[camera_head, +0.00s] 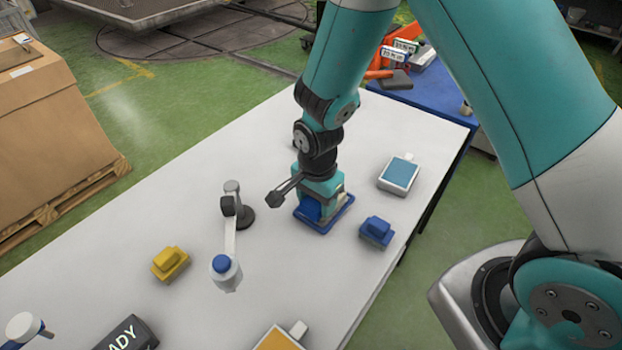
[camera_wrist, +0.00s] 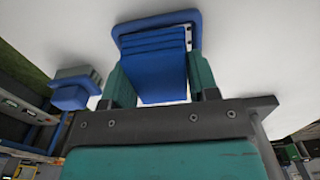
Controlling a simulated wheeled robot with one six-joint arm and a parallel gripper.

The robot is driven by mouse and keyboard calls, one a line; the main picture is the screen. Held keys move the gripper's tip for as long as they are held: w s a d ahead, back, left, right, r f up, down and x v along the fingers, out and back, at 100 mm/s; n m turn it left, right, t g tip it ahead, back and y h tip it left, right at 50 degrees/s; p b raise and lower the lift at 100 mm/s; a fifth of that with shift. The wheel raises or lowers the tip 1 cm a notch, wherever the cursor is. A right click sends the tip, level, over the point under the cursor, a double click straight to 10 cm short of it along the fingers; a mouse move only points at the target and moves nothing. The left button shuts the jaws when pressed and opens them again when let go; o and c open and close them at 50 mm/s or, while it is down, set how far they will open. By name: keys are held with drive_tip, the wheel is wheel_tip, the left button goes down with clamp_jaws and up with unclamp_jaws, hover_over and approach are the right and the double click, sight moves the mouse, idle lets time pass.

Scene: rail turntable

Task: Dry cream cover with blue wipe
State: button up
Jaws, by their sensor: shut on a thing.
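My gripper (camera_head: 318,207) points down over the white table and is shut on a blue block with a wider blue plate (camera_head: 326,223) below it. In the wrist view the block's ribbed side (camera_wrist: 155,65) sits between my teal fingers. I cannot tell whether the plate touches the table. A second blue block on a grey-blue base (camera_head: 377,231) stands just right of my gripper; it also shows at the left of the wrist view (camera_wrist: 72,95). Which blue piece is the wipe is not certain. I cannot pick out a cream cover for sure.
A white-framed blue pad (camera_head: 399,173) lies behind right, and an orange one (camera_head: 278,340) at the front. A yellow block (camera_head: 170,263) and a lamp-like arm with a blue-topped white head (camera_head: 226,270) stand left.

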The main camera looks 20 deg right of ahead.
drive_tip(key=shift+s+a, duration=0.25)
drive_tip(key=shift+a, duration=0.1)
wheel_tip(320, 180, up, 3)
drive_tip(key=shift+d+f+p, duration=0.1)
drive_tip(key=shift+p, duration=0.85)
drive_tip(key=shift+r+p, duration=2.1)
drive_tip(key=shift+r, duration=0.55)
